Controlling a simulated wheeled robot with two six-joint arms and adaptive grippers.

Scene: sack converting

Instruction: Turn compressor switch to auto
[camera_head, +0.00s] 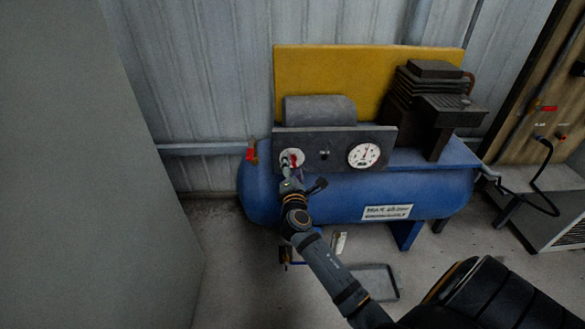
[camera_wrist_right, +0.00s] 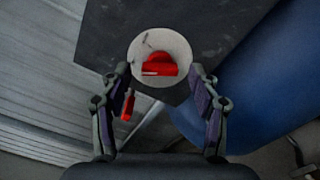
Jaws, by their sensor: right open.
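The compressor switch is a red knob on a round white dial plate (camera_head: 297,154) at the left end of the dark control panel (camera_head: 335,143). In the right wrist view the red knob (camera_wrist_right: 160,64) sits on its white plate, ahead of the fingertips. My right gripper (camera_head: 289,168) reaches up to the dial and partly covers it. In the wrist view the right gripper (camera_wrist_right: 160,85) is open, one finger on each side of the knob. I cannot tell whether the fingers touch it. The knob's pointer setting is too small to read. My left gripper is not in view.
The blue tank (camera_head: 335,197) lies under the panel. A pressure gauge (camera_head: 364,155) is on the panel's right. A red-handled valve (camera_head: 252,151) sits at the tank's left end, also seen in the wrist view (camera_wrist_right: 128,105). A tray (camera_head: 376,281) lies on the floor.

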